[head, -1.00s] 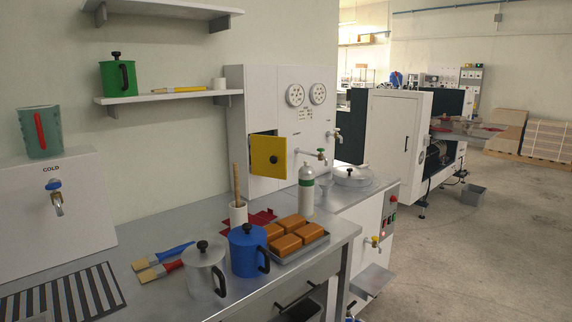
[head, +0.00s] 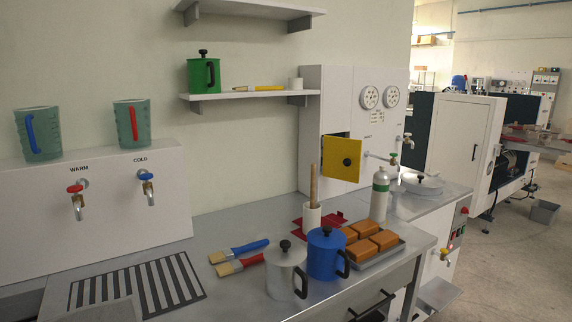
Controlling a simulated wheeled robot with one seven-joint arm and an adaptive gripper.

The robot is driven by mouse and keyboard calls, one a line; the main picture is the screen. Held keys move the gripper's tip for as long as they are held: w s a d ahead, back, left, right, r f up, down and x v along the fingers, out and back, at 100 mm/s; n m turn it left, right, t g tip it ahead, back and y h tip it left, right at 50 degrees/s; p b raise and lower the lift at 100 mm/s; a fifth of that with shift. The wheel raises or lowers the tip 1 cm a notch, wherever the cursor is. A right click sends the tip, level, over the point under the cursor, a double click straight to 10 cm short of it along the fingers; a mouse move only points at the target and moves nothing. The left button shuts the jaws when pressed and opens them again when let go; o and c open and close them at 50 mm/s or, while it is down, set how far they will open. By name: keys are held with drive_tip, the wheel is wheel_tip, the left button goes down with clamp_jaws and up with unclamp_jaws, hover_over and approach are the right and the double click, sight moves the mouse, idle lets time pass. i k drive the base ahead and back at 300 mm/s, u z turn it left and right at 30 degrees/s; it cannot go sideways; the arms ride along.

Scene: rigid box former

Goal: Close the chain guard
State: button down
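I cannot tell for certain which part is the chain guard. The box former (head: 462,137) stands at the right back, with a white closed-looking front panel and a dark opening at its far end where machinery (head: 511,161) shows. A guard there is too small to make out. Nearer, a small yellow door (head: 341,159) with a black knob stands ajar on a white cabinet (head: 312,105), with a dark gap beside it. My gripper is not in view.
A steel counter (head: 222,224) fills the foreground, with a blue lidded pot (head: 324,255), a metal pot (head: 285,272), brushes and a tray of orange blocks (head: 384,253). Open floor (head: 500,270) lies at the right.

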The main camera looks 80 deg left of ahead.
sight(341, 156)
drive_tip(key=u, duration=1.6)
